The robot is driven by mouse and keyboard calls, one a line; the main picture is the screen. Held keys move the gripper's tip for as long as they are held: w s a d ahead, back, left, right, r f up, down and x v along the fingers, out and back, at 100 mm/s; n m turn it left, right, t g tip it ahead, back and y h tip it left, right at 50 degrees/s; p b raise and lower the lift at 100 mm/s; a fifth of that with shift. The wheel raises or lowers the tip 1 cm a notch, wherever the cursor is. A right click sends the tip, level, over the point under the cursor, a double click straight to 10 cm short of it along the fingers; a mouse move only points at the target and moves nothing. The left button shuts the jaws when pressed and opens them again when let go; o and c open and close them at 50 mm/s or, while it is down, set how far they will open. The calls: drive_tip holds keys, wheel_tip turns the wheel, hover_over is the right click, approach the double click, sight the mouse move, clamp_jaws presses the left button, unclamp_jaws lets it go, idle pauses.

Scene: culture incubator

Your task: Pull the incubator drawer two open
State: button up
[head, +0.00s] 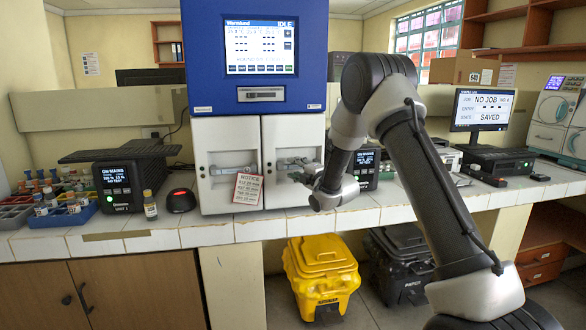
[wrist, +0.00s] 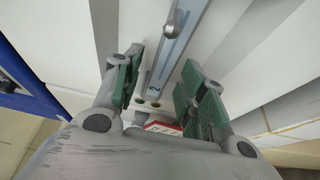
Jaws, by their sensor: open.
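The incubator (head: 254,95) has a blue top with a screen reading IDLE and two tall white fronts. The right white front (head: 293,136) has a horizontal handle at mid-height. In the wrist view a handle strip (wrist: 176,50) with a pale blue label marked "2" and a round metal knob runs away from me. My gripper (head: 300,168) is at the right front's handle. In the wrist view its green-padded fingers (wrist: 163,72) are apart, with the strip between them in the picture. I cannot tell whether they touch it. The right front looks flush with the left one.
A red-topped black device (head: 181,200) and a small bottle (head: 150,205) stand left of the incubator on the tiled bench. Yellow (head: 321,275) and black bins stand below. A monitor (head: 483,109) is at right.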

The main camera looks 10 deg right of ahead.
drive_tip(key=shift+x, duration=1.1)
clamp_jaws()
drive_tip(key=shift+s, duration=0.1)
